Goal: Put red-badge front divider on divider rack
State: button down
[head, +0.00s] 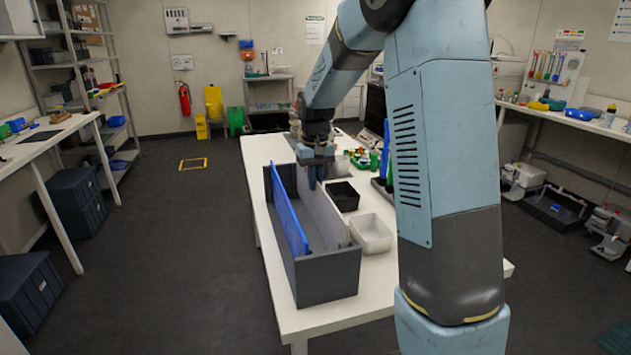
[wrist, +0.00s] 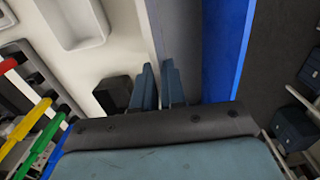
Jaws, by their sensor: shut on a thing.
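A long dark grey open box (head: 325,278), which looks like the divider rack, stands on the white table. A blue panel (head: 286,207) stands lengthwise inside its left part; the panel also shows in the wrist view (wrist: 226,50). A pale grey panel (head: 318,213) runs along the box's right side. My gripper (head: 313,183) is at the box's far end, right of the blue panel. In the wrist view its fingers (wrist: 158,90) are close together on either side of a thin pale edge, which seems to be the pale panel. No red badge shows; I cannot tell which panel carries it.
A black tray (head: 342,196) and a white tray (head: 372,234) stand close to the box's right side. Green and blue items (head: 382,160) stand farther back.

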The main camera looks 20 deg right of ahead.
jog(key=shift+f, duration=1.35)
dwell(0.3)
jog(key=c, duration=1.1)
grip_release()
jog(key=shift+r, duration=0.1)
notch_tip(320, 180, up, 14)
jog(key=shift+f, duration=0.25)
